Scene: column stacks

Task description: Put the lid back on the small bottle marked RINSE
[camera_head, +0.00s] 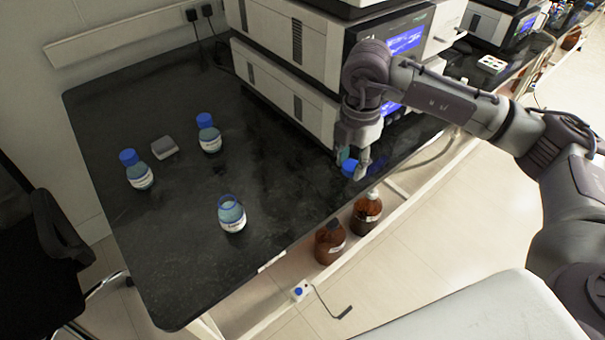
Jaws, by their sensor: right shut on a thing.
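An open small bottle (232,214) stands upright on the dark bench, with a blue ring at its neck and no cap on it. Its label is too small to read. My right gripper (353,165) is shut on a blue lid (349,168) near the bench's right edge, in front of the instrument stack. The gripper and lid are to the right of the open bottle and apart from it. Two similar bottles with blue caps on, a left one (140,175) and a back one (210,140), stand further back; their labels are unreadable too. My left gripper is not in view.
A small grey block (164,147) lies between the capped bottles. The stacked instruments (290,55) stand at the back right. Brown bottles (329,243) are below the bench's right edge. A black chair (45,240) is at left. The bench (180,270) is clear around the open bottle.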

